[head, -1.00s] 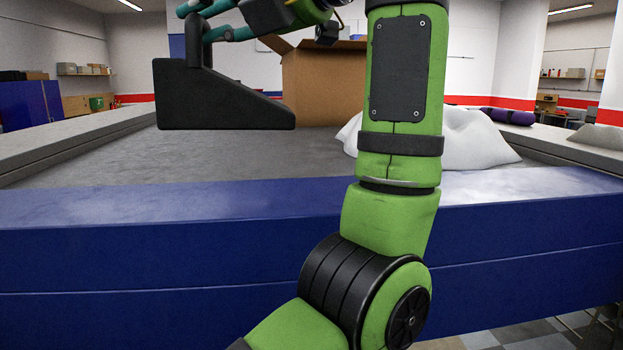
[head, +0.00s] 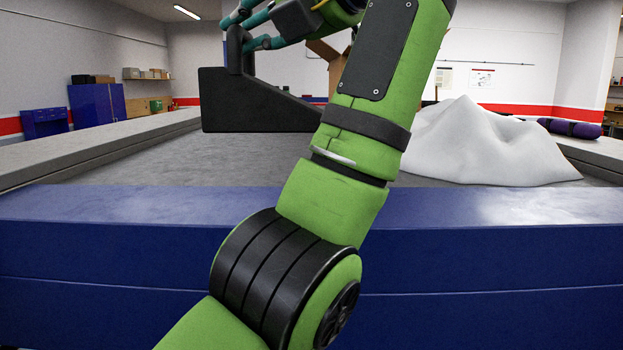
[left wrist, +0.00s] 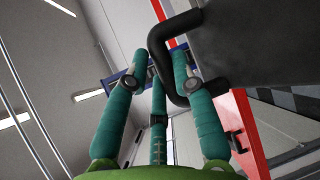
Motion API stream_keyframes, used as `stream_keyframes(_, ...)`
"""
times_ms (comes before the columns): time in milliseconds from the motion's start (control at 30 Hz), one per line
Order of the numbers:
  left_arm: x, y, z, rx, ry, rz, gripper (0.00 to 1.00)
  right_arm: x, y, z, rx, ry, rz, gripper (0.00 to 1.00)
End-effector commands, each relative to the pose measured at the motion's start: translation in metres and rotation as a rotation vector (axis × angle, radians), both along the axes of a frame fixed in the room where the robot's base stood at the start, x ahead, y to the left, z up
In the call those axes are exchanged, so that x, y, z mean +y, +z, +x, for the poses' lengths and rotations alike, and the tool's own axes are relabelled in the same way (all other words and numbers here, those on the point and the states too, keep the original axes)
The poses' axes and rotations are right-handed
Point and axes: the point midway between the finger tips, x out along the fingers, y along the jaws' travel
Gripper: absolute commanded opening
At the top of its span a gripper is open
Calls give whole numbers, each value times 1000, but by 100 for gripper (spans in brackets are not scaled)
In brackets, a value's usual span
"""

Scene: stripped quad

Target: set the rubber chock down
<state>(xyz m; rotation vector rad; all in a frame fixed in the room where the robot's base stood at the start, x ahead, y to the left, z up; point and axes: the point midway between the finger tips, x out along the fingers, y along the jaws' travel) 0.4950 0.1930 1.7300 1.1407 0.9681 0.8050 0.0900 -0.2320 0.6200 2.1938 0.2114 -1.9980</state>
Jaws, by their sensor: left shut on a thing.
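The rubber chock (head: 255,103) is a black wedge with an upright handle, tall at its left and sloping down to the right. In the head view it is over the far part of the grey surface (head: 150,170); I cannot tell if its underside touches. My left gripper (head: 247,30), with teal fingers, is at the top of the handle. In the left wrist view the fingers (left wrist: 160,70) close around the black handle (left wrist: 160,55), and the chock's dark body (left wrist: 265,45) fills the upper right. My right gripper is not in view.
A blue padded edge (head: 480,235) runs across the front, with grey side borders. A white mound (head: 480,145) stands to the right. A cardboard box (head: 338,68) is mostly hidden behind my green left arm. The grey surface before the chock is bare.

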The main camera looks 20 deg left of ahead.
Motion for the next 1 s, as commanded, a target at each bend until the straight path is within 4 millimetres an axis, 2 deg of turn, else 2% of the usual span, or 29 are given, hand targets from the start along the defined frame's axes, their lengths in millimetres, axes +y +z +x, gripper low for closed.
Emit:
stream_keyframes(167,-4,0,1,-6,-10,1,0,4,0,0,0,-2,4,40)
stream_keyframes(333,7,-7,3,-6,-13,-2,0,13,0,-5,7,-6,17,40)
stream_keyframes(467,28,-20,5,-5,-11,-3,0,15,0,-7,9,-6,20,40)
stream_keyframes(800,95,-60,7,-3,-6,0,0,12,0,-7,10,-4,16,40)
stream_keyframes(1000,112,-69,9,-5,-8,3,0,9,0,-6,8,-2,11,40)
